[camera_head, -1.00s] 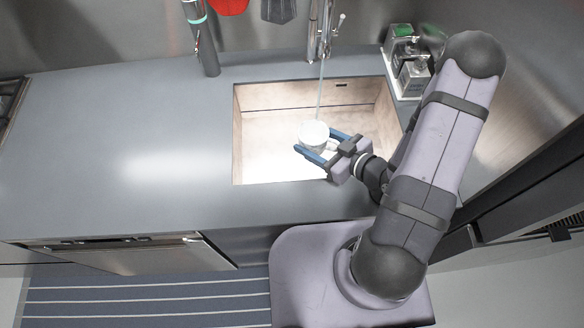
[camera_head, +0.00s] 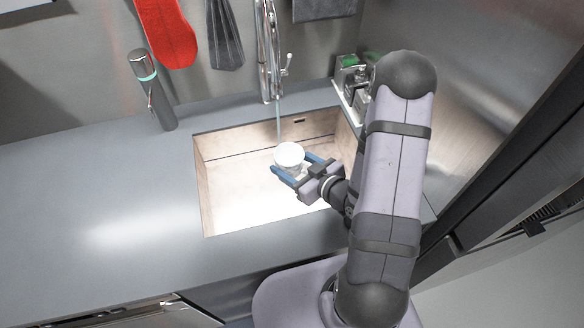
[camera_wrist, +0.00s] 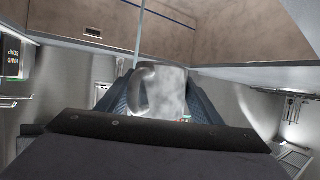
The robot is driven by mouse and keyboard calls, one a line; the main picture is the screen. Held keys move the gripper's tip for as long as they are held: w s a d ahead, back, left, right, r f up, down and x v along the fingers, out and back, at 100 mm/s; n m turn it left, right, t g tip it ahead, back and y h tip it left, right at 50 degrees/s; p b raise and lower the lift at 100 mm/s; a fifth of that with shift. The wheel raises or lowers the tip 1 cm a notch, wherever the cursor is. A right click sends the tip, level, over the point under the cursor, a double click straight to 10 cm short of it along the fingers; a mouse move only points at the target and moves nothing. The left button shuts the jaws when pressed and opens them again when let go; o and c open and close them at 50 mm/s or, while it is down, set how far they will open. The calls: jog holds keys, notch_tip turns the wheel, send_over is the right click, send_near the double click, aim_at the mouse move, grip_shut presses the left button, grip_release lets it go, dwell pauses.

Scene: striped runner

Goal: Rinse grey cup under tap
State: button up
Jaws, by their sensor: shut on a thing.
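The grey cup (camera_head: 290,154) looks pale, almost white, in the head view, held inside the sink (camera_head: 203,200). My gripper (camera_head: 291,166) is shut on it, with blue fingers on either side. In the wrist view the cup (camera_wrist: 170,90) sits between the fingers, and a curved grey handle shows at its left. The tap (camera_head: 268,55) stands behind the sink. A thin water stream (camera_head: 278,125) runs down from it towards the cup's back left edge. In the wrist view the stream (camera_wrist: 139,35) comes down by the handle; where it lands is unclear.
A dark bottle with a green band (camera_head: 152,92) stands on the counter (camera_head: 100,200) left of the tap. A caddy with soap dispensers (camera_head: 352,85) stands at the sink's back right. A red mitt (camera_head: 165,32) and a grey cloth (camera_head: 225,35) hang behind. The left counter is clear.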

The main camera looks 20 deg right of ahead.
jog(key=shift+w+f+b, duration=0.2)
jog(key=shift+w+b, duration=0.4)
jog(key=shift+w, duration=0.5)
jog(key=w+f+b, duration=0.1)
jog(key=w+f, duration=0.1)
jog(key=w, duration=0.8)
jog(key=shift+w+a, duration=0.15)
jog(key=shift+w, duration=0.05)
jog(key=shift+w+d, duration=0.1)
jog(key=shift+d, duration=0.5)
jog(key=shift+a, duration=0.3)
jog(key=shift+a, duration=0.3)
dwell(0.5)
